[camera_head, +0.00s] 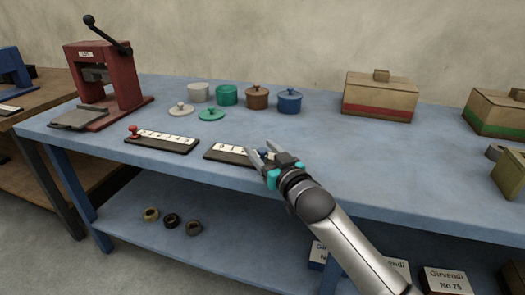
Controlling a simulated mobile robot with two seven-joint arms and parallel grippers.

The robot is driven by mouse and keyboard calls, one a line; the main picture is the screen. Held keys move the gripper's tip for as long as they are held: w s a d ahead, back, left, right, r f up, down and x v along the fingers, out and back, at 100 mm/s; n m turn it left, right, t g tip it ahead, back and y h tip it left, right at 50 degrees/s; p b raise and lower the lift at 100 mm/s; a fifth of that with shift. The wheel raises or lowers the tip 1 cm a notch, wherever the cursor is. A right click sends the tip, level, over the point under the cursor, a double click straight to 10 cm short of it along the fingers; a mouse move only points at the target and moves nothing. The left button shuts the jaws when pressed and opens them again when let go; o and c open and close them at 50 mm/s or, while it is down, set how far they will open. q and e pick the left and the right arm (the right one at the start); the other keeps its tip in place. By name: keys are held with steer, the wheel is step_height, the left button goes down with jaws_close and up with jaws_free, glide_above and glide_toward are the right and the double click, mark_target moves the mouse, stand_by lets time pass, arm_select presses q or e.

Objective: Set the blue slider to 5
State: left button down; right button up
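The blue slider knob (264,153) stands at the right part of its dark track plate, which carries a white numbered scale (228,149) near the table's front edge. The scale's numbers are too small to read, and my gripper hides the plate's right end. My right gripper (263,149) reaches in from the lower right. Its fingers are apart, one on each side of the blue knob; I cannot tell whether either touches it. My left gripper is not in view.
A similar plate (165,140) with a red knob (134,130) lies to the left. Behind are several small pots, including a blue one (289,101), and loose lids (211,115). A red press (104,80) stands far left, boxes (380,97) at right.

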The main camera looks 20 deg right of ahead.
jaws_close()
stand_by(1.3)
